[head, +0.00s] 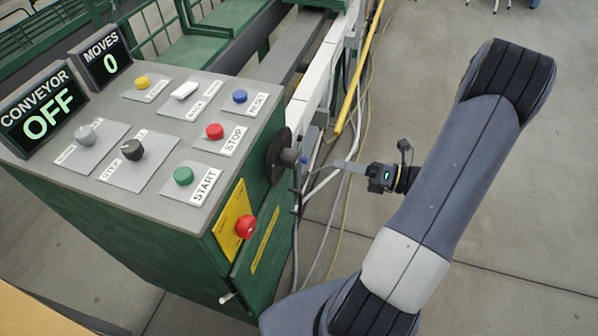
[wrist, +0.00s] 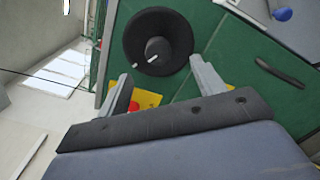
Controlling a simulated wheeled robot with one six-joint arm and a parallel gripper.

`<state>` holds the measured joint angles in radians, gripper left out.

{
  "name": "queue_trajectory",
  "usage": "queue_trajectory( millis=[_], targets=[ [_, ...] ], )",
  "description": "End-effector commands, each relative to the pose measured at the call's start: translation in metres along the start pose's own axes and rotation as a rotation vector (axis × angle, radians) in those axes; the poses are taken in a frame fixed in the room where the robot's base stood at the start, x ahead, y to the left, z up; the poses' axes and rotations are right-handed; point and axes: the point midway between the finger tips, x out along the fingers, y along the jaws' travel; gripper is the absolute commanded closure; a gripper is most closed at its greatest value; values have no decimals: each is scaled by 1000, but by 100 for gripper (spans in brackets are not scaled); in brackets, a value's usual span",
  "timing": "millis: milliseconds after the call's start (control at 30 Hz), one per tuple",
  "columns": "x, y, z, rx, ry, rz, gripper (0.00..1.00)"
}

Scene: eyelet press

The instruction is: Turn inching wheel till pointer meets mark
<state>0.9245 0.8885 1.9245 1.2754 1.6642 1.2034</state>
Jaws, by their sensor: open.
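The inching wheel (head: 275,158) is a black disc with a raised hub on the right side of the green console. In the wrist view the wheel (wrist: 137,38) faces me, with a short pale stroke on its hub that may be the pointer. In the head view my gripper (head: 345,166) is to the right of the wheel, apart from the console.
The console top carries a red STOP button (head: 214,131), a green START button (head: 183,176) and several other controls. A red emergency button (head: 246,227) sits on a yellow plate below the wheel. The CONVEYOR display (head: 46,110) reads OFF; MOVES (head: 104,60) reads 0. Cables run behind my gripper.

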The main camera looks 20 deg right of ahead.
Motion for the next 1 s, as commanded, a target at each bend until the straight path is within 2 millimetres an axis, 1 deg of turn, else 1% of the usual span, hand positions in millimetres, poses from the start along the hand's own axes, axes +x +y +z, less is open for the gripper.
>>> queue_trajectory(
  millis=[33,300,400,500,600,767,867,1000],
  targets=[
    [0,-6,-6,-114,1,1,35],
    [3,-3,-12,-751,1,7,35],
    [4,-1,-14,-934,0,9,35],
    [4,2,-15,-1061,-1,11,35],
    [5,4,-15,-1131,-1,12,35],
    [12,6,-14,-1156,-2,14,35],
    [24,6,-14,-1154,-1,17,35],
    [47,6,-15,-1153,0,18,35]
  ],
)
